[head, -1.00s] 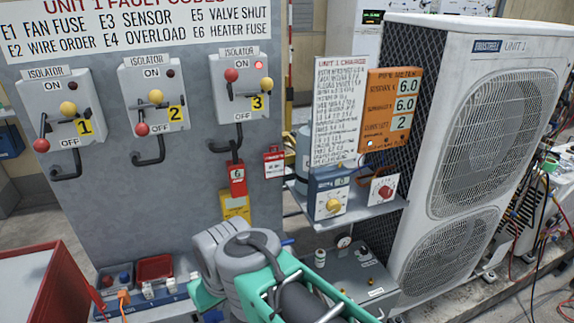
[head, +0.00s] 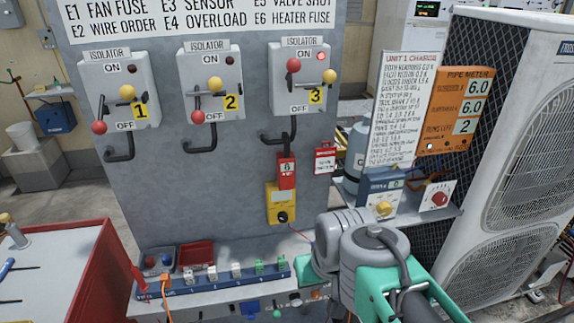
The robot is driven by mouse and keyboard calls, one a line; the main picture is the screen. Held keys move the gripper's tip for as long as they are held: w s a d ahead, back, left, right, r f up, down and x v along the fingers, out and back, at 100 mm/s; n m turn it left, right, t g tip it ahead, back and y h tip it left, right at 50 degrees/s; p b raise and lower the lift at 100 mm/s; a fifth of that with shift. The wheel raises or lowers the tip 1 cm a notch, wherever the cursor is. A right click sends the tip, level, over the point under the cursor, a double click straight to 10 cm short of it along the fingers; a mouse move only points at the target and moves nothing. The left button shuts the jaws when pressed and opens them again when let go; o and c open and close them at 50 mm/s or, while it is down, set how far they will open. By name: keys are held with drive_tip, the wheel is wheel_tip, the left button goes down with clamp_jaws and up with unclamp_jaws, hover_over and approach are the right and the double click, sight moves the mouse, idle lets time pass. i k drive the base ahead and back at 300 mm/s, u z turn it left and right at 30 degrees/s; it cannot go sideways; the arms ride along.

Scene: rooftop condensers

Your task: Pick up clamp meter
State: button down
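A yellow body with a black dial (head: 281,203) hangs low on the right part of the grey panel, under isolator 3. It looks like the clamp meter. A red piece marked with a small display or label (head: 286,170) sits directly above it, and a thin red lead runs from its lower right. My grey and teal arm is at the lower right of the head view, below and to the right of the meter and apart from it in the picture. My gripper's fingers do not show.
A grey panel (head: 215,150) carries three isolators with levers. Below is a ledge with a blue terminal strip (head: 215,280) and a red tray (head: 196,254). A red cart (head: 90,270) stands at left. A shelf with a blue box (head: 381,193) and a condenser (head: 530,150) are at right.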

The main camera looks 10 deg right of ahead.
sight(285, 160)
drive_tip(key=u, duration=0.5)
drive_tip(key=k, duration=0.6)
drive_tip(key=u, duration=0.9)
drive_tip(key=i, duration=0.9)
drive_tip(key=z, duration=0.45)
